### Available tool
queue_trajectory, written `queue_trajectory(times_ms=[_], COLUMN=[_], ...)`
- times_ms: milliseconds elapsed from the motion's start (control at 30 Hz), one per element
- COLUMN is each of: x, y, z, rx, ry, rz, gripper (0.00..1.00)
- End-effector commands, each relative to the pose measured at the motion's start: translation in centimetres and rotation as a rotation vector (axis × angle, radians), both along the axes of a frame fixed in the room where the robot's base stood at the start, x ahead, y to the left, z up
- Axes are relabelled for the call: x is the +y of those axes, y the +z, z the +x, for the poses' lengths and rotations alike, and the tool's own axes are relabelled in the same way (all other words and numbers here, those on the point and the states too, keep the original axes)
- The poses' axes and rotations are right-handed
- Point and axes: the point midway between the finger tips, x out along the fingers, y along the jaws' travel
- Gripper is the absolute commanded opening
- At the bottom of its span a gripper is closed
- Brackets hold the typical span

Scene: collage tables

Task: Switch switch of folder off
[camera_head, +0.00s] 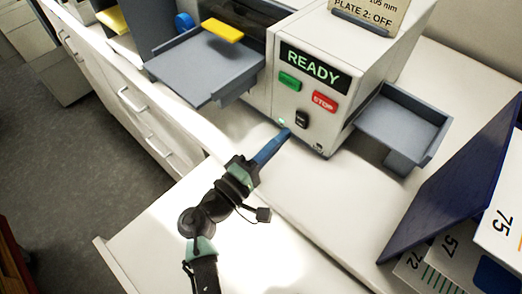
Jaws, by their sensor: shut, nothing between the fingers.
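The folder (345,52) is a light grey machine on the white counter, with a lit READY display (315,67) on its front. Below the display are a green button (289,82) and a red STOP button (324,102). The black rocker switch (302,118) sits low on the front panel, with a small green light (281,122) to its left. My gripper (286,133) is shut and empty, with its blue fingers pointing up at the panel just below and left of the switch. I cannot tell whether the fingertips touch the panel.
A grey tray (185,70) with a yellow block (222,30) juts out left of the machine. Another grey tray (405,122) juts out on the right. A dark blue board (440,190) and numbered boxes (503,215) stand at the right. The counter in front is clear.

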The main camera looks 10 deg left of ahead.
Motion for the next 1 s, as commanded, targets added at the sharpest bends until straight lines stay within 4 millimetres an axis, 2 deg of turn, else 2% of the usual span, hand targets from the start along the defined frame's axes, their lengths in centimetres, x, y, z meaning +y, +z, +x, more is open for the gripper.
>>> queue_trajectory(times_ms=[100,300,700,1000], x=[-1.1,-2.0,-2.1,-2.8], y=[0.6,0.6,0.6,1.9], z=[1.6,3.0,3.2,4.0], rx=[0.000,0.001,0.001,0.104], ry=[-0.001,0.000,0.001,-0.002], rz=[-0.001,-0.001,0.000,0.072], gripper=[0.00,0.00,0.00,0.00])
